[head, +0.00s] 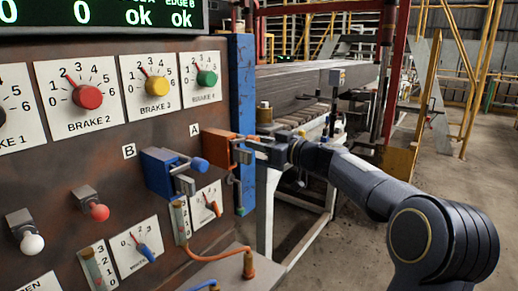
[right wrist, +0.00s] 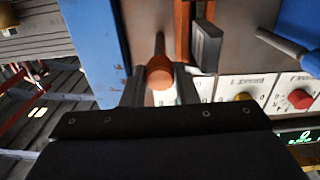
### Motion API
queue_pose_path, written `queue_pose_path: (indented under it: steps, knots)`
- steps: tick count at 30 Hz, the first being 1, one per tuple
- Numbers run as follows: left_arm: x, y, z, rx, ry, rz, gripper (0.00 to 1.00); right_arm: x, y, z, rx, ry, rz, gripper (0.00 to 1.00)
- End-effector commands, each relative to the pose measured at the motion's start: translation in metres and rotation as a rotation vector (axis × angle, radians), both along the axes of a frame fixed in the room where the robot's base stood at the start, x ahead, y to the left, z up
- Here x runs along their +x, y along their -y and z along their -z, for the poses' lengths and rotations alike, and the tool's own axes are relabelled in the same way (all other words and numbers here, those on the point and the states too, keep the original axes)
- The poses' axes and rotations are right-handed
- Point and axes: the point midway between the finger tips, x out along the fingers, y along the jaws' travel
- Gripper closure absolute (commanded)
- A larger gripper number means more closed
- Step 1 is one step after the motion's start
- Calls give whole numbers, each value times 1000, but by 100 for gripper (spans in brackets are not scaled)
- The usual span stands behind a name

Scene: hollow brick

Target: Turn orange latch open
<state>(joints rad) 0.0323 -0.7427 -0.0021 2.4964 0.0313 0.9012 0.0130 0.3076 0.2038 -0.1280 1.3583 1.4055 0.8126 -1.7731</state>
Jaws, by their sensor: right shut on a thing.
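The orange latch (head: 217,145) is mounted at the right edge of the brown control panel, just below the label A. My right gripper (head: 250,150) reaches it from the right, and its fingers cover the end of the handle. In the right wrist view, the latch's orange knob (right wrist: 159,74) on a thin rod sits between the two fingers of my right gripper (right wrist: 160,88), which is shut on it. The orange latch body (right wrist: 183,30) shows just behind. My left gripper is not in view.
A blue latch (head: 160,172) with a blue knob sits left of the orange one, by label B. A blue post (head: 242,90) stands at the panel's right edge. Brake dials (head: 82,95) line the panel above, and smaller gauges and levers sit below. Open floor lies to the right.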

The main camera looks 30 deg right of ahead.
Motion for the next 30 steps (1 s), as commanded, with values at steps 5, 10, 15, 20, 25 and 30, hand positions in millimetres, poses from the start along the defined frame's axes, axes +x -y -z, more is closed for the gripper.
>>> queue_pose_path:
  steps: [5,10,15,20,25,30]
  knots:
    - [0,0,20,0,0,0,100,0,1,4,142,-55,1,96]
    - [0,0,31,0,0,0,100,0,0,3,291,-119,0,96]
    - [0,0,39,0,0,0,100,0,0,2,441,-181,0,96]
    - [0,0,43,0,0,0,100,0,1,2,582,-240,0,96]
    - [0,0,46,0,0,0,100,0,0,1,731,-302,0,96]
    - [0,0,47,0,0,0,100,0,0,0,882,-364,0,96]
